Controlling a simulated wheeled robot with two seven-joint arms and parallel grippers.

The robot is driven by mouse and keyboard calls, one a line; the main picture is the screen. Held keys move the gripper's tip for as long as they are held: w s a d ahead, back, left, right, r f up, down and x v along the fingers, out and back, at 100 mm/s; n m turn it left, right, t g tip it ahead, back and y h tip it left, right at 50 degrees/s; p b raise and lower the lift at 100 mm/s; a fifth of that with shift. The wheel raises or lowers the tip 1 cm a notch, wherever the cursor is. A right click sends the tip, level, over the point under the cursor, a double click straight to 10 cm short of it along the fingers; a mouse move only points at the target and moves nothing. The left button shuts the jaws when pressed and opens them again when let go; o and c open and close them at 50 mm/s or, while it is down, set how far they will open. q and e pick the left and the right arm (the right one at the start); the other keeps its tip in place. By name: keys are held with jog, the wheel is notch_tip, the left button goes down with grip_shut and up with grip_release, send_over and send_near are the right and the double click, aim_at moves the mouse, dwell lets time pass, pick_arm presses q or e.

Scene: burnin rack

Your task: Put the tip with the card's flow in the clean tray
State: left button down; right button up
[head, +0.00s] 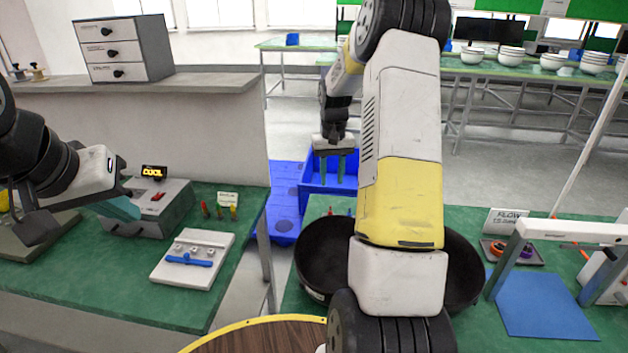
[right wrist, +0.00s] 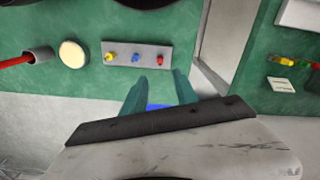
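A card reading FLOW (head: 505,220) stands on the right green table; its smaller line is too small to read. Beside it is a dark tray (head: 530,262) with orange and purple items. In the right wrist view, a grey strip (right wrist: 122,46) holds a yellow piece (right wrist: 109,57), a blue piece (right wrist: 134,57) and a red piece (right wrist: 160,57), which may be tips. My right gripper (head: 333,168) is open and empty, its two fingers apart below that strip in the wrist view (right wrist: 160,92). My left gripper (head: 122,207) is beside a grey unit; its opening is unclear. I cannot identify the clean tray.
Black round bowls (head: 325,262) sit partly behind my right arm. A blue mat (head: 545,305) lies under a white frame (head: 570,231). The left table holds a grey display unit (head: 150,215), small coloured pieces (head: 219,212) and a white board (head: 190,270). Blue bins (head: 315,185) stand beyond.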

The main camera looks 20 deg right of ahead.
jog(key=s+a+r+n+t, duration=0.1)
jog(key=s+a+r, duration=0.35)
jog(key=r, duration=0.35)
jog(key=s+a+r+t, duration=0.2)
jog(key=s+a+r, duration=0.2)
jog(key=s+r, duration=0.25)
jog(key=s+a+r+t+y, duration=0.1)
jog(key=s+a+r, duration=0.1)
jog(key=s, duration=0.6)
jog(key=s+a+r+n+t+y, duration=0.1)
jog(key=s+a+r+t, duration=0.1)
jog(key=s+a, duration=0.3)
jog(key=s, duration=0.4)
jog(key=shift+s+r, duration=0.2)
jog(key=shift+o, duration=0.5)
